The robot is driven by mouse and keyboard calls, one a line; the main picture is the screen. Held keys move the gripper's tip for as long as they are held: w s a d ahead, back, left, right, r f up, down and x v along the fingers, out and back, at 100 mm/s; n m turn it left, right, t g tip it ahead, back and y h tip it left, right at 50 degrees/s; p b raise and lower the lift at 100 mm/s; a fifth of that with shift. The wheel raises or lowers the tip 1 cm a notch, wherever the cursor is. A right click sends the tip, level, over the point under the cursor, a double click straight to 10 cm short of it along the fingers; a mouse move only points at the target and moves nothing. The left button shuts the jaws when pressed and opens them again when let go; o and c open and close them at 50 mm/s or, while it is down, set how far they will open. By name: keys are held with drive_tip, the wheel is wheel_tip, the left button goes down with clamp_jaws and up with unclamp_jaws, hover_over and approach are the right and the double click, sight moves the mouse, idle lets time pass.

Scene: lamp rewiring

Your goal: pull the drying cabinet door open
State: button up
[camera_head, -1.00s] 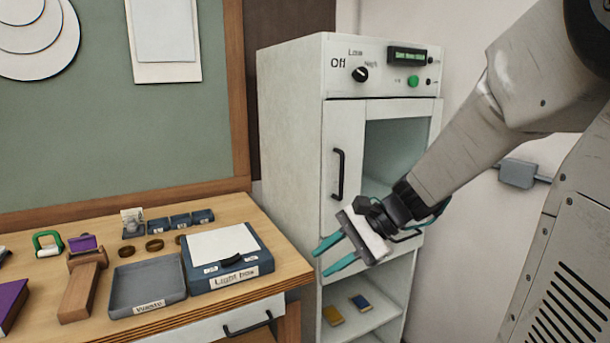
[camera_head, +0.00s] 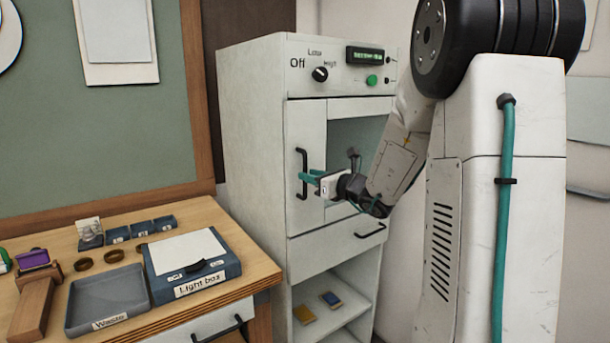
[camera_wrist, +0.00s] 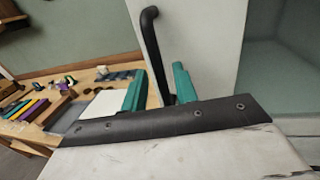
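The drying cabinet (camera_head: 250,150) is a tall white unit with a dial and a green button on top. Its white door panel (camera_head: 306,125) looks flush with the front and bears a black vertical handle (camera_head: 302,160). My gripper (camera_head: 310,177) is at the handle's lower half, its teal fingers pointing left. In the wrist view, the handle (camera_wrist: 153,45) runs down between the two fingers of the gripper (camera_wrist: 159,75). A gap shows between the left finger and the bar, so the fingers are open around it. Contact with the right finger is unclear.
A wooden bench (camera_head: 262,270) with a light box (camera_head: 205,290) and a waste tray (camera_head: 78,323) stands left of the cabinet. Below the door are a drawer with a black handle (camera_head: 370,230) and an open shelf (camera_head: 345,318) with two small items.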

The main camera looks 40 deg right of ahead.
drive_tip(key=shift+w+a, duration=0.15)
drive_tip(key=shift+w, duration=0.55)
drive_tip(key=shift+w+a, duration=0.15)
drive_tip(key=shift+w, duration=0.55)
clamp_jaws()
